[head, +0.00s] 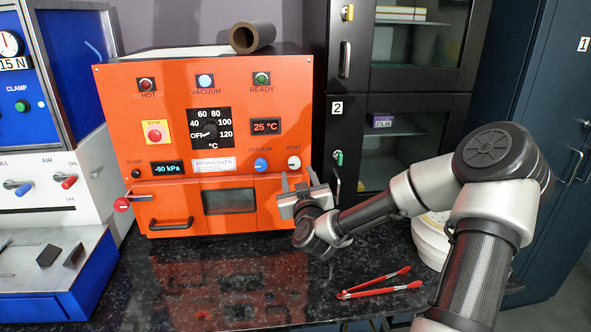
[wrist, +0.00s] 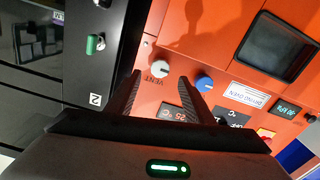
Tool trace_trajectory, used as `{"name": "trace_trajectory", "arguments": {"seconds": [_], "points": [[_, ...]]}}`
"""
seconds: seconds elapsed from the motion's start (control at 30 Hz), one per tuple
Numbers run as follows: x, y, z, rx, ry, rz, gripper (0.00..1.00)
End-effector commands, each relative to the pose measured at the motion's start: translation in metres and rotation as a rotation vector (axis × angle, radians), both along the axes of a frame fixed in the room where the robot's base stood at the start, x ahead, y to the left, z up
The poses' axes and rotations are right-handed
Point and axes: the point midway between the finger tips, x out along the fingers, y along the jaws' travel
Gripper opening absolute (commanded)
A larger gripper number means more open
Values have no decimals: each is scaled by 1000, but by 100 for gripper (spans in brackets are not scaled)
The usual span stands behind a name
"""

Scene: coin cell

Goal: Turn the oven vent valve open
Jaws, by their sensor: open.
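The orange drying oven (head: 225,105) stands on the dark bench. Its vent valve is a small white round knob (head: 294,162) at the right of the panel, under the VENT label. In the wrist view the vent knob (wrist: 163,70) lies between my two fingers, a little beyond their tips. My gripper (head: 298,182) is open and empty, just below and in front of the knob in the head view. I see no contact with the knob. The blue vacuum knob (head: 261,164) is left of it and shows near one fingertip in the wrist view (wrist: 205,83).
Red tongs (head: 376,286) lie on the bench below my arm. A brown tube (head: 252,37) lies on top of the oven. A black cabinet (head: 345,110) with a green key stands close to the oven's right. The bench front left of my gripper is clear.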

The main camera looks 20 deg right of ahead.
Motion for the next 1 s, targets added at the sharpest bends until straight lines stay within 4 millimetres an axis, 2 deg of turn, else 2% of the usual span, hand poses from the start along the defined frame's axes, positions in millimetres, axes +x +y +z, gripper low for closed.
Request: {"name": "trace_trajectory", "arguments": {"seconds": [0.1,0.3,0.7,0.77,0.93,0.97,1.0], "points": [[23,-7,0,2,-2,-3,48],[48,-13,0,2,-1,0,48],[55,-16,0,0,0,0,48],[55,-16,0,0,0,0,39],[55,-16,0,0,0,0,11],[55,-16,0,0,0,0,7],[55,-16,0,0,0,0,7]]}}
